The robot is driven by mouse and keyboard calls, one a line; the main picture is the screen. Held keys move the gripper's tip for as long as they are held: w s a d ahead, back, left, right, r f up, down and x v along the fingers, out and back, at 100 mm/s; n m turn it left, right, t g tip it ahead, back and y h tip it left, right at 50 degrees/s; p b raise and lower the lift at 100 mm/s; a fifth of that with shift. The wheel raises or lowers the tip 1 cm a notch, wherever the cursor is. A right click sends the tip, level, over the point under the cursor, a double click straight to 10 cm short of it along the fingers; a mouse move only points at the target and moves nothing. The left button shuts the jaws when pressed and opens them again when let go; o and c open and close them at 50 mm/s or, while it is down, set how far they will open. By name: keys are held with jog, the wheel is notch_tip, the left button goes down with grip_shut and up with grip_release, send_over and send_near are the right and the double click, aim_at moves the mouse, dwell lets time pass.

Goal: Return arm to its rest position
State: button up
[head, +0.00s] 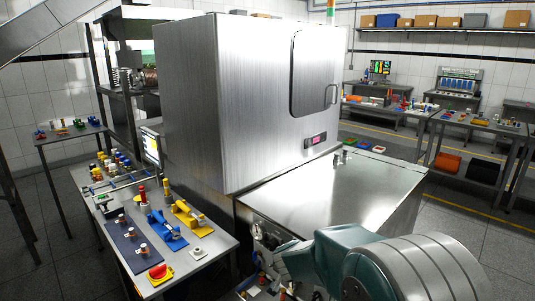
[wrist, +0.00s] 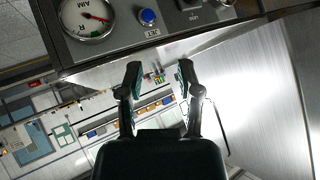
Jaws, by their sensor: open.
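My gripper (wrist: 159,70) shows in the wrist view with its two dark fingers spread apart. Nothing is between the fingertips. In the head view my teal and silver arm fills the lower right, in front of the steel cabinet's low bench (head: 345,195). I cannot make out the gripper's fingers there. In the wrist view a control panel (wrist: 115,45) with a round gauge (wrist: 88,18) and a blue button (wrist: 148,17) lies beyond the fingertips, at the top. The room appears upside down in that view.
A large steel cabinet (head: 225,100) with a closed, handled door (head: 318,75) stands at the centre. A table (head: 205,247) with colourful parts stands at left. Other benches (head: 478,125) and a wall shelf (head: 440,29) are at the right back. Open floor (head: 465,240) lies at right.

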jog(key=s+r+n+g+y, duration=0.1)
jog(key=s+r+n+y, duration=0.4)
jog(key=s+r, duration=0.85)
jog(key=s+d+f+g+h, duration=0.1)
jog(key=s+d, duration=0.3)
jog(key=s, duration=0.7)
jog(key=s+d+f+n+g+h, duration=0.1)
jog(key=s+d+g+h, duration=0.1)
jog(key=s, duration=0.9)
jog(key=d+h, duration=0.1)
jog(key=d, duration=0.1)
jog(key=shift+d+f+g, duration=0.2)
jog(key=shift+d+g, duration=0.15)
jog(key=shift+g, duration=0.05)
jog(key=shift+w, duration=0.1)
